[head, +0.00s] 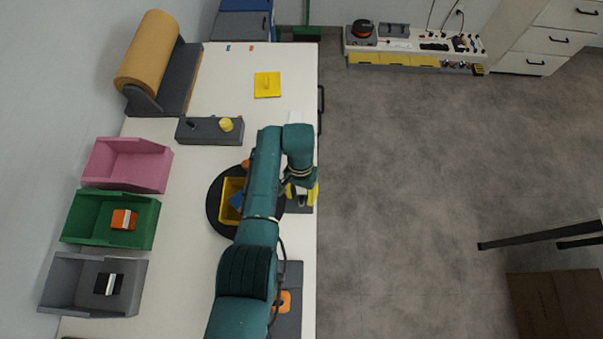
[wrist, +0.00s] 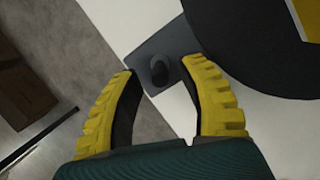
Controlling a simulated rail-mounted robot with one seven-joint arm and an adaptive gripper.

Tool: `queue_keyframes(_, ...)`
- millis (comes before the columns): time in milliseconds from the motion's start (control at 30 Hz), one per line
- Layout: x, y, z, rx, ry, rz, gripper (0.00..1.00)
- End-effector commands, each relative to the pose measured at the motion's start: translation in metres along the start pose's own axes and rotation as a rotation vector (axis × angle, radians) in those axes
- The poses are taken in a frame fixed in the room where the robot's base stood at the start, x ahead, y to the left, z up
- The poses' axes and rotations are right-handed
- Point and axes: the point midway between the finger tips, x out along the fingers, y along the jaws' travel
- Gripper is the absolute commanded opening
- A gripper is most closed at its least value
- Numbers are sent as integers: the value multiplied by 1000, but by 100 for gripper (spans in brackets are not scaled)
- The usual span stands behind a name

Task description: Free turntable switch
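The turntable is a round black disc (head: 214,214) on the white table, partly hidden by my arm. It also fills the upper right of the wrist view (wrist: 250,55). A yellow bin (head: 226,189) with a blue item stands on it. Beside the disc, at the table's front edge, lies a dark grey plate (head: 297,209), the switch base. In the wrist view a dark round knob (wrist: 162,72) sits on this plate. My gripper (head: 301,193) is over the plate, its yellow fingers (wrist: 159,74) open on either side of the knob. Contact cannot be told.
Pink (head: 127,164), green (head: 83,215) and grey (head: 72,285) bins line the left side; the green one holds an orange box. A grey block with a yellow knob (head: 225,125) and a yellow plate (head: 268,88) lie behind. A grey panel (head: 290,318) lies at the front.

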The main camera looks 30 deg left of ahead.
Motion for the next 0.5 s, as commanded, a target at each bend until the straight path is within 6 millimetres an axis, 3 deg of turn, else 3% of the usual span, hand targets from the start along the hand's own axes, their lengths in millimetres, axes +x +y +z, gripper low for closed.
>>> queue_keyframes(333,-5,0,-1,0,4,-1,43)
queue_keyframes(500,-36,0,-1,0,8,-2,43)
